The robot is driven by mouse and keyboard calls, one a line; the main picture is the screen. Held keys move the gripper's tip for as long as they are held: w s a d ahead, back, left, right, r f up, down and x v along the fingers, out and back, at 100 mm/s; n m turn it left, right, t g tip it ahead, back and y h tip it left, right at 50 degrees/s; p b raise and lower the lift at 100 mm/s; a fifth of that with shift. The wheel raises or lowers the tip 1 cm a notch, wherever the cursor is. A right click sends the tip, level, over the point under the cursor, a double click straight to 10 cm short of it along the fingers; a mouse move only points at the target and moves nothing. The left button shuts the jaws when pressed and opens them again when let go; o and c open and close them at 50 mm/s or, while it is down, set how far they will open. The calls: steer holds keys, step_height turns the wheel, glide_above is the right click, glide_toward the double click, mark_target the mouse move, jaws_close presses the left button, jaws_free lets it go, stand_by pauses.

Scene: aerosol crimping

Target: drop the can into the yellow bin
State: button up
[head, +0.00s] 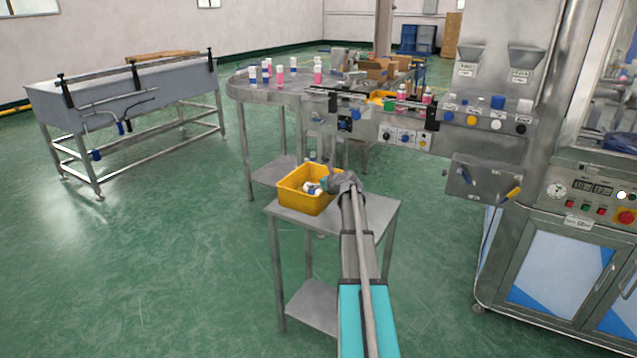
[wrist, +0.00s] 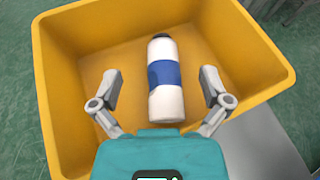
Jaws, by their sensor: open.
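The yellow bin (head: 305,199) stands on a small metal side table in the head view. It fills most of the wrist view (wrist: 58,95). A white can with a blue band and dark top (wrist: 166,80) is inside the bin in the wrist view, between my open fingers with a gap on each side. It looks to be lying on its side. My gripper (wrist: 163,92) is open over the bin, its fingers not touching the can. In the head view my gripper (head: 326,186) is at the bin's right side, and a white and blue piece of the can shows there (head: 312,188).
The side table (head: 352,214) has bare metal to the right of the bin. A round table (head: 285,92) behind carries several pink and white cans. The crimping machine (head: 500,120) stands to the right. Green floor is open to the left.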

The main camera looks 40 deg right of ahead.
steer(key=shift+r+p, duration=0.1)
steer(key=shift+p, duration=0.2)
steer(key=shift+r, duration=0.2)
steer(key=shift+s+r+p, duration=0.15)
steer(key=shift+r+p, duration=0.15)
steer(key=shift+p, duration=0.25)
steer(key=p+v, duration=0.4)
steer(key=v, duration=0.7)
steer(key=shift+s, duration=0.25)
